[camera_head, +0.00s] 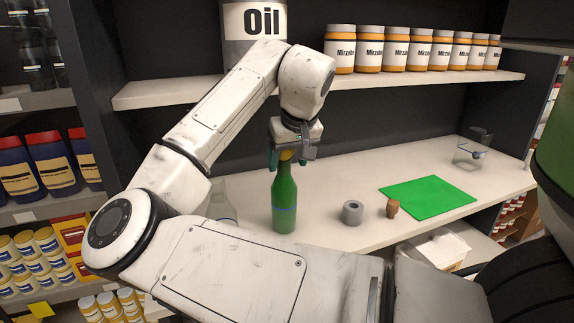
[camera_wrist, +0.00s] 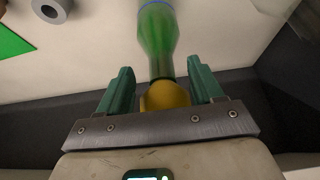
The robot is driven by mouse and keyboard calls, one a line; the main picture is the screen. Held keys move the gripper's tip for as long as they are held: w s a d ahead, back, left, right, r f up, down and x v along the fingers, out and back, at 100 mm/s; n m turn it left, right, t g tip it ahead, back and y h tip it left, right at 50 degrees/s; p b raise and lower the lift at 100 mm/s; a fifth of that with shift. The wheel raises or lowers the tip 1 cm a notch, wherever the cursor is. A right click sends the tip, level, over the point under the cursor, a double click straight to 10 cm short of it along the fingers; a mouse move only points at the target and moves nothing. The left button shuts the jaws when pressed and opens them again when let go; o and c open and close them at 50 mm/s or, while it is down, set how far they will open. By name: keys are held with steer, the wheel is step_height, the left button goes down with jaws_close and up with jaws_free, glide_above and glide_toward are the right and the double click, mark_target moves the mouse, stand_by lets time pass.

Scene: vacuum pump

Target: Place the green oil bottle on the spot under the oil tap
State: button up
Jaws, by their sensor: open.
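The green oil bottle (camera_head: 285,203) stands upright on the white counter, below my gripper (camera_head: 288,161). In the wrist view the green bottle (camera_wrist: 157,38) has a yellow top that lies between the two green fingers of my gripper (camera_wrist: 160,75). The fingers are open, with a gap on each side of the bottle's neck. The container marked "Oil" (camera_head: 254,22) stands on the shelf above. My arm covers the area below it, and I cannot make out the oil tap or the spot under it.
On the white counter (camera_head: 345,172), right of the bottle, are a grey ring (camera_head: 352,212), a brown cork (camera_head: 392,209), a green mat (camera_head: 428,197) and a glass container (camera_head: 472,153). A glass item (camera_head: 220,205) stands left of the bottle. Several labelled jars (camera_head: 397,50) line the shelf (camera_head: 420,82).

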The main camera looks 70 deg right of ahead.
steer(key=v, duration=0.9)
steer(key=shift+a+r, duration=0.15)
steer(key=shift+r, duration=0.2)
steer(key=shift+s, duration=0.15)
